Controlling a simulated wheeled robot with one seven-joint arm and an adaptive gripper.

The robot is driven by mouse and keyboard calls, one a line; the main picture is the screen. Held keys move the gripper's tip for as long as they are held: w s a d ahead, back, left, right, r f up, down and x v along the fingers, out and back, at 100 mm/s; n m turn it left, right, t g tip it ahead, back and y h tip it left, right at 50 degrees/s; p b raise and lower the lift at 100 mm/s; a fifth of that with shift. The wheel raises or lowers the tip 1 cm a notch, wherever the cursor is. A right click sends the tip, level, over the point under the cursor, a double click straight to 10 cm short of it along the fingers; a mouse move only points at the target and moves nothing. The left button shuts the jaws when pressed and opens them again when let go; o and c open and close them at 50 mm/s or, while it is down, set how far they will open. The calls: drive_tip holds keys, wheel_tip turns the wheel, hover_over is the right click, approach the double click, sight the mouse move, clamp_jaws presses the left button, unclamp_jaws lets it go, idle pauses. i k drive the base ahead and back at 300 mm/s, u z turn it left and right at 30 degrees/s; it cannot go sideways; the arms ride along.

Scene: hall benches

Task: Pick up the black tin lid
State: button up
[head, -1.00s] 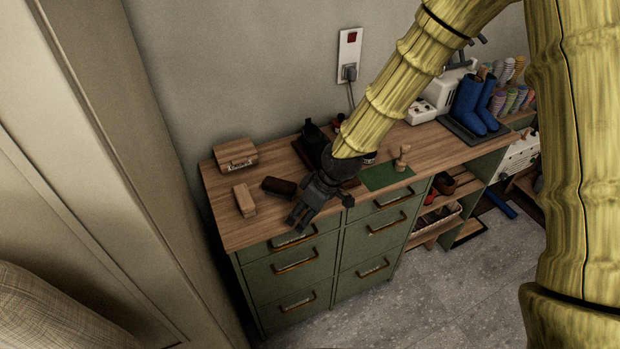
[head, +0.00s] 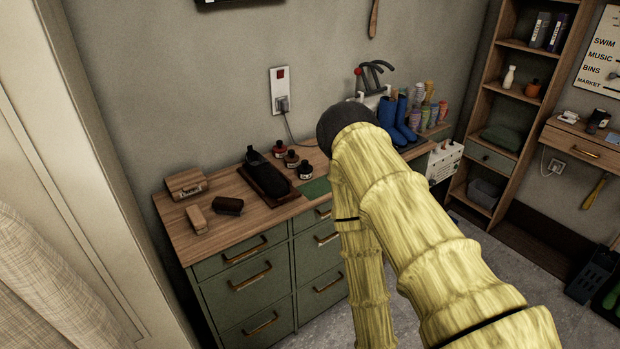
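I cannot make out a separate black tin lid for certain. Three small dark round pots or tins stand on the wooden bench top (head: 228,205), right of a black shoe on a wooden stand. The back one (head: 280,148) looks reddish, the middle one (head: 291,159) is dark, and the front one (head: 306,170) is dark with a pale label. My gripper is not visible in the head view; my yellow arm fills the middle and lower right and hides part of the bench.
The black shoe (head: 267,172) stands mid-bench. A wooden box (head: 187,184), a pale wooden block (head: 197,220) and a dark brush (head: 229,206) lie at left. A green mat (head: 315,188) lies near the front edge. Blue boots (head: 398,122) stand farther right.

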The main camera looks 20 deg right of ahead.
sight(305, 168)
drive_tip(key=u, duration=0.05)
drive_tip(key=k, duration=0.2)
drive_tip(key=z, duration=0.8)
drive_tip(key=i, duration=0.65)
drive_tip(key=u, duration=0.3)
